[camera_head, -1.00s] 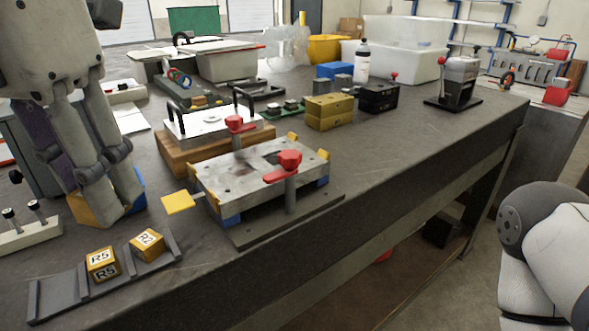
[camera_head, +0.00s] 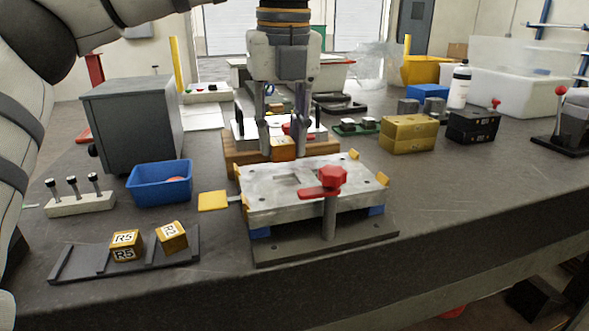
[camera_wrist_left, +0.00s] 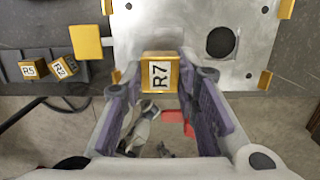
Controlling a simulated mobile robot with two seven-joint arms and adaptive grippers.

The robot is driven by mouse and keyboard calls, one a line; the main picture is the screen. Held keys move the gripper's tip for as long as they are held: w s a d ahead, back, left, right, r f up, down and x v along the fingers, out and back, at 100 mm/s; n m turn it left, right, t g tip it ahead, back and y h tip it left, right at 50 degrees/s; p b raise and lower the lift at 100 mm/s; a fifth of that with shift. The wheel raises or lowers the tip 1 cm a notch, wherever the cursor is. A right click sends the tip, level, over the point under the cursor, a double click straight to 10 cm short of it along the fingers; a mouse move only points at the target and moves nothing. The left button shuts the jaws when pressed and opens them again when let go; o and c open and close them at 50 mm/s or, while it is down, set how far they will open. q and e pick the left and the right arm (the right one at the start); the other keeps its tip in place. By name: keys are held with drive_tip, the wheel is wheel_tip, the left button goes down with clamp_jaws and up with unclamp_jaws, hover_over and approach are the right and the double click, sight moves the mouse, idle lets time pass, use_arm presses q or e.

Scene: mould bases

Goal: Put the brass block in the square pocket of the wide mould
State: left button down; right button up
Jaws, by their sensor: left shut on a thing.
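My left gripper (camera_head: 281,148) is shut on a brass block (camera_head: 284,149). It holds the block upright above the back part of the wide mould (camera_head: 350,189), a pale metal plate on a dark base. In the left wrist view the block (camera_wrist_left: 160,72) sits between the fingertips with its R7 label showing. A square pocket (camera_head: 292,179) shows in the plate's top, in front of and below the block. The wrist view shows a round hole (camera_wrist_left: 221,42) in the plate; the square pocket cannot be made out there. My right gripper is not in view.
A red clamp (camera_head: 324,184) stands at the mould's front edge. Yellow corner pieces rim the plate. A second mould with black handles lies behind on a wooden board (camera_head: 235,152). Left are a blue bin (camera_head: 160,187) and a dark rack (camera_head: 75,268) with blocks R5 and R2.

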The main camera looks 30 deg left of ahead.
sight(287, 185)
use_arm(q)
drive_tip(key=shift+w+a+f, duration=0.2)
drive_tip(key=shift+w+f, duration=0.45)
drive_tip(key=shift+f, duration=0.2)
drive_tip(key=f, duration=0.2)
drive_tip(key=f+b, duration=0.1)
drive_tip(key=f, duration=0.1)
drive_tip(key=shift+w, duration=0.3)
drive_tip(key=shift+r, duration=0.2)
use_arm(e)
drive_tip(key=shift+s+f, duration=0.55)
use_arm(q)
drive_tip(key=shift+f, duration=0.1)
drive_tip(key=c, duration=1.2)
unclamp_jaws()
drive_tip(key=shift+f, duration=0.2)
drive_tip(key=shift+c, duration=0.2)
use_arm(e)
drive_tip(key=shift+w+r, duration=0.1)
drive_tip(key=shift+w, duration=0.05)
use_arm(q)
drive_tip(key=r, duration=0.4)
drive_tip(key=r+p, duration=0.1)
drive_tip(key=r, duration=0.3)
drive_tip(key=s+d+r+p, duration=0.1)
drive_tip(key=r, duration=0.3)
drive_tip(key=shift+r, duration=0.3)
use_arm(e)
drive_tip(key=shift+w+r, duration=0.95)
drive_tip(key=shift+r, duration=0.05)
